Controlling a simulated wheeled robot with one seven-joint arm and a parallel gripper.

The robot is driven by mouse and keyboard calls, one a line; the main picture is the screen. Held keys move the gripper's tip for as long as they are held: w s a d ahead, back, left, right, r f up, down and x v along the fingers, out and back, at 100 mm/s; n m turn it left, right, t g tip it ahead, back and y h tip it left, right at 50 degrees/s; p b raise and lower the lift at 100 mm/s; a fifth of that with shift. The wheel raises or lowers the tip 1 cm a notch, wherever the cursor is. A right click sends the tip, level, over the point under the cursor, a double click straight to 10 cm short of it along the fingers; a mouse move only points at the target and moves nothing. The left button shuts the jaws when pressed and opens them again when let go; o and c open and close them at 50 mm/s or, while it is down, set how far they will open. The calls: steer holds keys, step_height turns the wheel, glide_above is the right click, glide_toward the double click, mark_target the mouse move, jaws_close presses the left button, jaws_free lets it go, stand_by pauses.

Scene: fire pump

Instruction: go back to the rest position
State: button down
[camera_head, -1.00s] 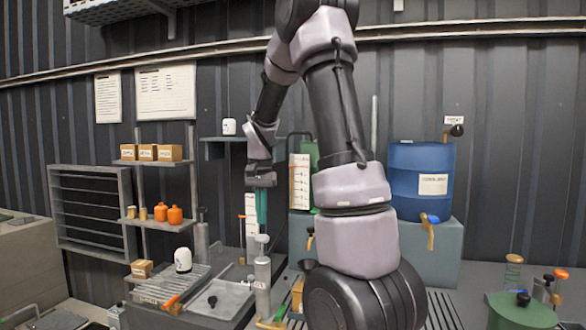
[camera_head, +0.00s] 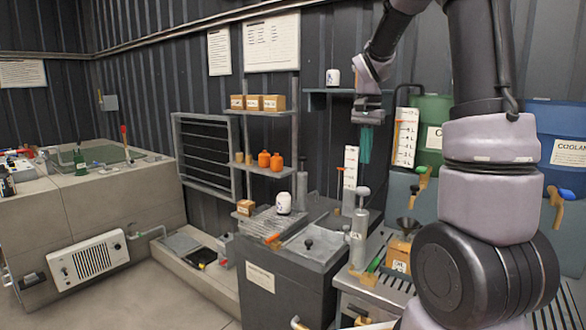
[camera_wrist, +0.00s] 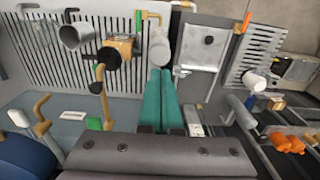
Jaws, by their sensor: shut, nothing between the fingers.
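My gripper (camera_head: 366,144) hangs pointing down in the head view, in front of the dark wall and beside the white level scale (camera_head: 350,175). Its teal fingers are closed together and hold nothing. In the wrist view the shut fingers (camera_wrist: 160,98) point toward a grey-white cylinder and the slatted bench top beyond them. My arm comes down from the top of the head view, and the gripper is clear of the bench below it.
A grey parts-washer box (camera_head: 285,285) with a white can (camera_head: 284,203) stands below left of the gripper. A shelf with orange bottles (camera_head: 270,161) is left. Green (camera_head: 432,112) and blue (camera_head: 560,125) drums stand right. Open floor lies lower left.

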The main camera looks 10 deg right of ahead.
steer(key=s+a+r+n+t+y, duration=0.1)
steer(key=s+a+r+n+t, duration=0.1)
steer(key=s, duration=0.8)
steer(key=s+a+r+n+t+y, duration=0.1)
steer(key=s+a+r+t, duration=0.4)
steer(key=s, duration=0.5)
step_height(320, 180, up, 3)
steer(key=shift+s+a+f+n, duration=0.1)
steer(key=shift+s+a+n, duration=0.25)
steer(key=shift+n, duration=0.55)
